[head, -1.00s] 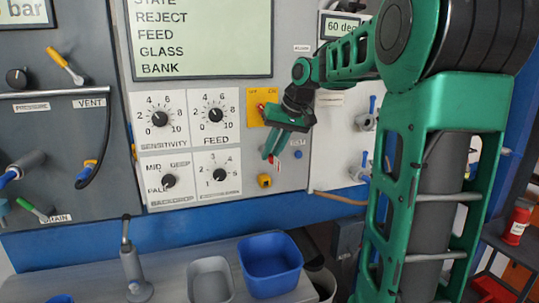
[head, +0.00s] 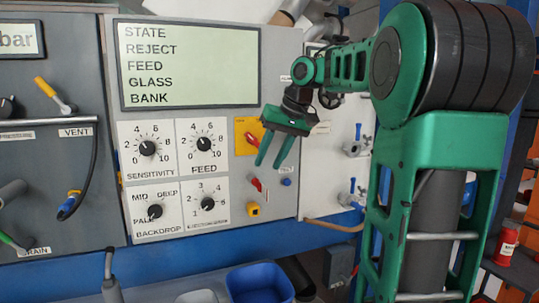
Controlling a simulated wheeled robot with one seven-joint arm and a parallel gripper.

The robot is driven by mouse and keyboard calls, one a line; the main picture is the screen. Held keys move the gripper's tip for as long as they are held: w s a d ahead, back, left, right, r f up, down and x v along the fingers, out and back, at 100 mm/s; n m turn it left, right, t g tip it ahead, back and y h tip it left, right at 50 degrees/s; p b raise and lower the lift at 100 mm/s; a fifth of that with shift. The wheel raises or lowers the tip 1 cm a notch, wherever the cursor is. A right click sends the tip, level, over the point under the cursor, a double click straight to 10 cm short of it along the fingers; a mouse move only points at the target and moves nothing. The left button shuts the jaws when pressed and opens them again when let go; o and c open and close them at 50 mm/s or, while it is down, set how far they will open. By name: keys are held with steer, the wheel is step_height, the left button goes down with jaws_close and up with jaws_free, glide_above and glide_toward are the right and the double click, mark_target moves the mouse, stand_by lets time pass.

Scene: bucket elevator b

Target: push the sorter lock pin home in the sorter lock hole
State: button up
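My gripper (head: 269,166) points down in front of the right part of the grey sorter panel. Its two green fingers are apart with nothing visible between them. Just below the fingertips a small red-handled part (head: 256,184) sticks out of the panel. A yellow block-like fitting (head: 252,209) is below that, and a round blue knob (head: 287,182) is to the right. I cannot tell for sure which of these small parts is the sorter lock pin. The lock hole cannot be made out at this size.
A yellow plate with a red switch (head: 250,137) is left of my gripper. Several black dials, one marked feed (head: 204,144), are further left, under the screen (head: 188,65). A blue bin (head: 260,284) stands below. Pipes with blue-handled valves (head: 353,148) are at right.

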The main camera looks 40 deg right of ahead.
steer(key=shift+v, duration=1.3)
steer(key=s+a+f+n+y, duration=0.1)
steer(key=a+f, duration=0.9)
steer(key=a, duration=0.2)
steer(key=s+a+f+n+h, duration=0.2)
steer(key=s+a+f, duration=0.3)
steer(key=s+f, duration=0.5)
steer(key=s+d+f+m+g, duration=0.2)
steer(key=s+d, duration=0.3)
steer(key=s, duration=0.3)
steer(key=s+d+f+m+g, duration=0.3)
steer(key=s+d, duration=0.3)
steer(key=s, duration=0.3)
steer(key=shift+d+f+m, duration=0.3)
steer(key=shift+f, duration=0.45)
steer(key=shift+s, duration=0.15)
steer(key=shift+c, duration=0.5)
